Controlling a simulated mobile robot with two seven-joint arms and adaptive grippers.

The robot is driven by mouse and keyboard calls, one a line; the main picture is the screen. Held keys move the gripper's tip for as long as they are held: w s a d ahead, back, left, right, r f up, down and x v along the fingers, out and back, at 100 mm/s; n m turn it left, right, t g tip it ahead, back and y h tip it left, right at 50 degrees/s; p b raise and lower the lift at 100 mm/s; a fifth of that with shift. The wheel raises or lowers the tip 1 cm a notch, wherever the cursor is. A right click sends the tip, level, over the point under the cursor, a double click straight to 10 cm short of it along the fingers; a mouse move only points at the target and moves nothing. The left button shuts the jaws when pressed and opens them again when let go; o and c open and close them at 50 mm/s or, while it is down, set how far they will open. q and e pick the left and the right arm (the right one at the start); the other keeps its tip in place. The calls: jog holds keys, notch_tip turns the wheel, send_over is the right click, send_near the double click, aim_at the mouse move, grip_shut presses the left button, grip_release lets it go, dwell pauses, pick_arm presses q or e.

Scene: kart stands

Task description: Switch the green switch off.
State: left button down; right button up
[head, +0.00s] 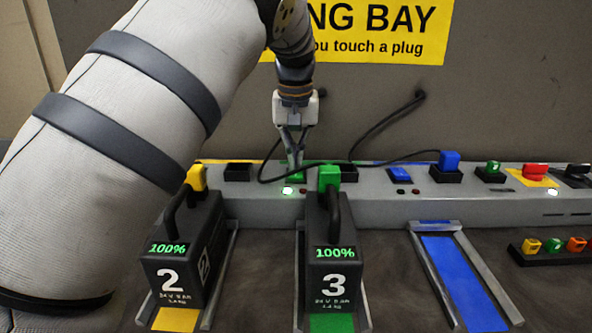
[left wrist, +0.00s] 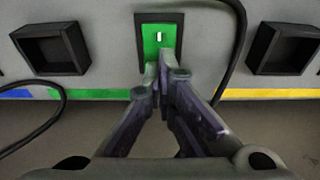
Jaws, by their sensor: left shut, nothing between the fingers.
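The green switch (head: 297,174) sits on top of the grey power strip, behind battery 3. In the left wrist view the green switch (left wrist: 158,40) is a green plate in a dark frame with a small white mark. My left gripper (head: 291,164) points down at it with its fingers together and empty. In the left wrist view the fingertips (left wrist: 162,68) are at the near edge of the green plate; I cannot tell whether they touch it. A lit white lamp (head: 288,190) shows on the strip's front below the switch. My right gripper is not in view.
Battery 2 (head: 180,262) and battery 3 (head: 333,265) stand in their bays before the strip (head: 380,208). A blue switch (head: 399,174), blue plug (head: 449,160) and red button (head: 535,172) are to the right. A black cable (head: 375,128) loops near the gripper. The blue bay (head: 452,275) is empty.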

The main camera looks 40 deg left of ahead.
pick_arm(q)
jog(key=shift+r, duration=3.35)
jog(key=shift+f, duration=0.1)
